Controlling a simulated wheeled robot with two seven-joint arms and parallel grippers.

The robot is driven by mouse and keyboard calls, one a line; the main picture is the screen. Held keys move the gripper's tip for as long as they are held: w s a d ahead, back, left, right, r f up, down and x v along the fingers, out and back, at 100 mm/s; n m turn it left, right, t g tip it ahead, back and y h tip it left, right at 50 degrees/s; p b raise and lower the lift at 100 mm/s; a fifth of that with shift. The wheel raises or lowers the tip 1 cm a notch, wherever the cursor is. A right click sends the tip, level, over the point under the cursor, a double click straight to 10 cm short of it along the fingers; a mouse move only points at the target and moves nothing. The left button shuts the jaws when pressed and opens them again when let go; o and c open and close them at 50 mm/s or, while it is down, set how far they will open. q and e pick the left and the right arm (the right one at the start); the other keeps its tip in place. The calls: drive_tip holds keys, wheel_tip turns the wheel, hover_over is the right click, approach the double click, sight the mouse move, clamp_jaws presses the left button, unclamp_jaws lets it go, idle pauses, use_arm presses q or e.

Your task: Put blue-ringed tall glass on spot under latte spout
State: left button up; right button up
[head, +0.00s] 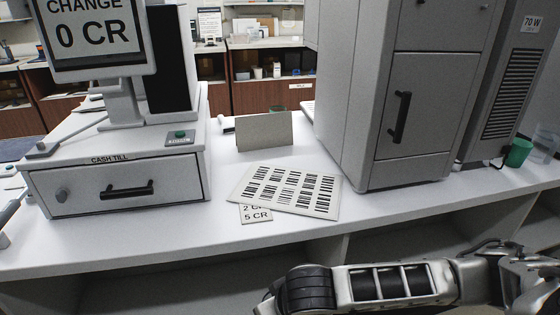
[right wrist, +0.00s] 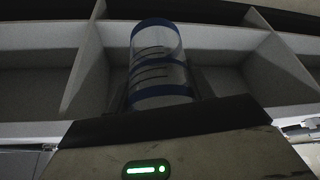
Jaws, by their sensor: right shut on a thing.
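The blue-ringed tall glass (right wrist: 158,65) is in the right wrist view. It is clear, with a blue band at its far end and another near the gripper. My right gripper (right wrist: 160,100) is shut on it, and the fingers are mostly hidden behind the gripper's body. Behind the glass are the shelf compartments under the counter. In the head view my right arm crosses the lower right, and neither the glass nor the gripper's fingertips can be seen. The latte spout and the spot under it are not visible. My left gripper is not in view.
A cash till (head: 120,180) with a change display (head: 95,30) stands left on the counter. A barcode sheet (head: 285,190) overlaps a price card (head: 256,215). A blank card (head: 264,131) stands behind. A tall grey machine (head: 425,110) and a green cup (head: 518,153) are at right.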

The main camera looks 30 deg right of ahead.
drive_tip(key=shift+d, duration=0.3)
drive_tip(key=shift+r, duration=0.1)
